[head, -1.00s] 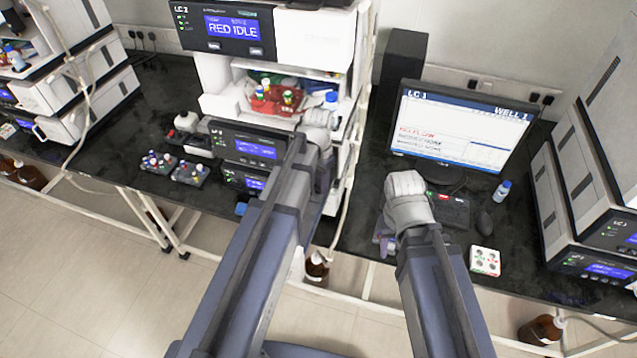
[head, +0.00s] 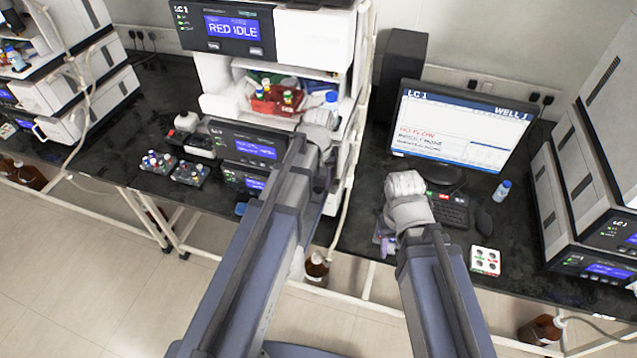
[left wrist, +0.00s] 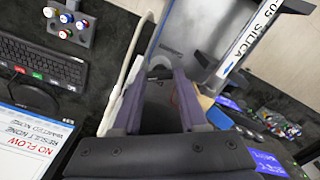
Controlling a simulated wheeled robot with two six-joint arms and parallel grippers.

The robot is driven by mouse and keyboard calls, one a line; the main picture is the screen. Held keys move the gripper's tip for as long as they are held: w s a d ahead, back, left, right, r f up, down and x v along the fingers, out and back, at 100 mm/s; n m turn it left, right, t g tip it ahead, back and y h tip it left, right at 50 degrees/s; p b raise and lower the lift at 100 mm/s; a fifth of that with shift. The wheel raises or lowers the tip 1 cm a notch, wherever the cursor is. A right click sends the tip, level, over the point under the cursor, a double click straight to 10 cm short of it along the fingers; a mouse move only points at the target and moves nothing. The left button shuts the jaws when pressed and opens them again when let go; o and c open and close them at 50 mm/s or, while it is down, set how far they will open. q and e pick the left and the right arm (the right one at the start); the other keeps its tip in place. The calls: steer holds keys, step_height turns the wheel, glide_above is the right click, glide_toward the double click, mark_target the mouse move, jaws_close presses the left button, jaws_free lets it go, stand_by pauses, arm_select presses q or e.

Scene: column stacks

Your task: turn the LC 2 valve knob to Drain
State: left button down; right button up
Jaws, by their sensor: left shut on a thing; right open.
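In the left wrist view my left gripper (left wrist: 160,86) is shut on a dark grey knob-like part (left wrist: 158,92), mostly hidden between the purple fingers. Its markings and setting cannot be read. My right gripper (head: 386,240) is open and empty, low over the bench edge near the keyboard, partly hidden by its wrist.
A monitor (head: 462,130) reading NO FLOW, a keyboard (head: 449,210) and a white block with coloured buttons (head: 486,261) are on the right. Vial racks (head: 190,173) stand at left. In the left wrist view a column labelled SILICA (left wrist: 240,48) is close by.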

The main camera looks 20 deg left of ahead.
mark_target(319, 187)
arm_select(q)
steer(key=shift+n, duration=1.6)
steer(key=shift+c, duration=2.2)
jaws_free()
step_height(319, 187, up, 8)
steer(key=p, duration=0.8)
steer(key=shift+f, duration=0.1)
